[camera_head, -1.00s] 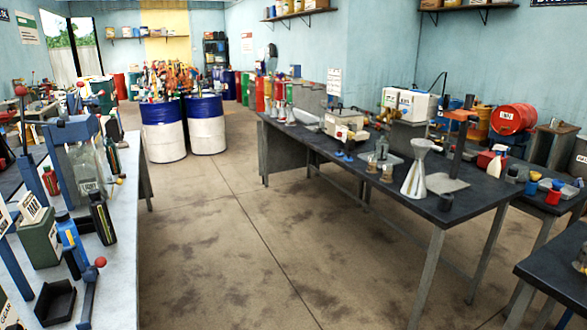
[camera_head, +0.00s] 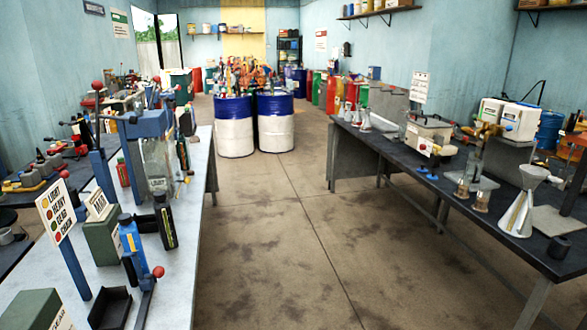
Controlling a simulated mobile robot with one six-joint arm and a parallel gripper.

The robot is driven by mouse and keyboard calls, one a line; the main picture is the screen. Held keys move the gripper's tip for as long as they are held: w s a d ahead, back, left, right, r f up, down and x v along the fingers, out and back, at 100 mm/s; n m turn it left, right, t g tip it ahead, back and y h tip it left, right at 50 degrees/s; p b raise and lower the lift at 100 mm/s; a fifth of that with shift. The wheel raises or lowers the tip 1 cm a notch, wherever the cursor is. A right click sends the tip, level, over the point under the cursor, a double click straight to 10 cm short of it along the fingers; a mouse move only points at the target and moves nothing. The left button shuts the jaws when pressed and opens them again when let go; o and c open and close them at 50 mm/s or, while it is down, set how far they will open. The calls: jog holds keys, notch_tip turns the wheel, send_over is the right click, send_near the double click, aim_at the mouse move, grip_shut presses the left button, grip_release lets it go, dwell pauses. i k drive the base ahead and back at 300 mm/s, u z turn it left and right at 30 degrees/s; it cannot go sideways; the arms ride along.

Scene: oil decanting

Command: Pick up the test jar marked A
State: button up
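Two small glass jars stand side by side on the dark bench (camera_head: 395,155) at the right, a left jar (camera_head: 462,189) and a right jar (camera_head: 482,201). Both seem to hold something brownish. They are too small for me to read any mark, so I cannot tell which, if either, is jar A. Several conical glass vessels (camera_head: 365,121) stand farther back on the same bench. My gripper is not in view.
A metal funnel (camera_head: 521,204) stands right of the jars, and a beige machine (camera_head: 428,134) stands behind them. A pale bench (camera_head: 200,210) with bottles runs along the left. Two blue-and-white drums (camera_head: 234,128) (camera_head: 275,122) stand ahead. The concrete floor (camera_head: 270,235) between benches is clear.

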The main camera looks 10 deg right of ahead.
aim_at(464, 182)
jog(key=u, duration=0.15)
jog(key=i, duration=2.35)
jog(key=z, duration=0.75)
jog(key=i, duration=1.25)
jog(key=z, duration=0.55)
